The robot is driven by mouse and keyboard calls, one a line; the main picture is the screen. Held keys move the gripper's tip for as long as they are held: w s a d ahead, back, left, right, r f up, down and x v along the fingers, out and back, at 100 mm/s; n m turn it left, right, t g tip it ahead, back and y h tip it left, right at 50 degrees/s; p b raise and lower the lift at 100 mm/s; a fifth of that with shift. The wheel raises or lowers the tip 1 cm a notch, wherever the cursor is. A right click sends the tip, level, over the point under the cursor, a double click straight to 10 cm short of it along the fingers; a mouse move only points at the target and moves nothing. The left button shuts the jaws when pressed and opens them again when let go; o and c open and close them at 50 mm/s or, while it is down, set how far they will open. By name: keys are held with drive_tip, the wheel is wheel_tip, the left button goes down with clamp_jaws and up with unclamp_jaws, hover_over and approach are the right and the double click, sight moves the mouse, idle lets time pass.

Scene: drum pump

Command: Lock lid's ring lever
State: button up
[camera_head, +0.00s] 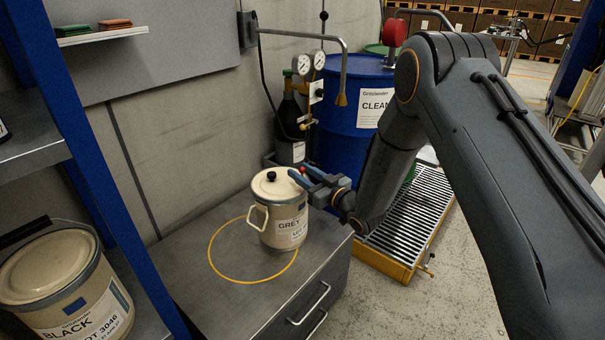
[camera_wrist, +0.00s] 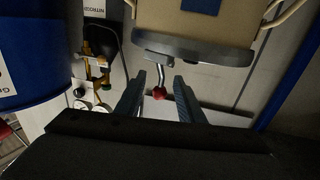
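A cream can labelled GREY (camera_head: 280,222) stands upright on the grey cabinet top. Its cream lid (camera_head: 285,188) with a black knob sits on it. In the wrist view the can (camera_wrist: 195,20) hangs upside down at the top, with the dark ring (camera_wrist: 205,49) around its rim. The ring lever (camera_wrist: 161,74) sticks out from the ring and ends in a red knob (camera_wrist: 159,93), which also shows in the head view (camera_head: 303,169). My gripper (camera_head: 307,177) is open at the can's right side. In the wrist view its fingers (camera_wrist: 158,92) stand either side of the red knob, with gaps visible.
A yellow circle (camera_head: 212,262) marks the cabinet top around the can. A can labelled BLACK (camera_head: 60,285) stands on the left shelf. Behind are a blue drum (camera_head: 345,120), gauges (camera_head: 312,62) and a bent pipe (camera_head: 343,70). A grated yellow tray (camera_head: 410,215) lies right of the cabinet.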

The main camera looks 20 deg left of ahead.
drive_tip(key=shift+c, duration=0.3)
clamp_jaws()
drive_tip(key=shift+a+n+g+h+p, duration=0.3)
drive_tip(key=shift+n+h+p, duration=0.1)
drive_tip(key=shift+p, duration=0.15)
drive_tip(key=shift+a+f+n+g+h+p, duration=0.1)
drive_tip(key=shift+a+n+g+h+p, duration=0.15)
drive_tip(key=shift+n+g+h+p, duration=0.4)
drive_tip(key=shift+a+f+n+h+p, duration=0.2)
drive_tip(key=shift+f+h+p, duration=0.1)
drive_tip(key=shift+h, duration=0.35)
drive_tip(key=shift+a+f+n+h+p, duration=0.15)
drive_tip(key=shift+f+h+p, duration=0.1)
drive_tip(key=shift+h, duration=0.35)
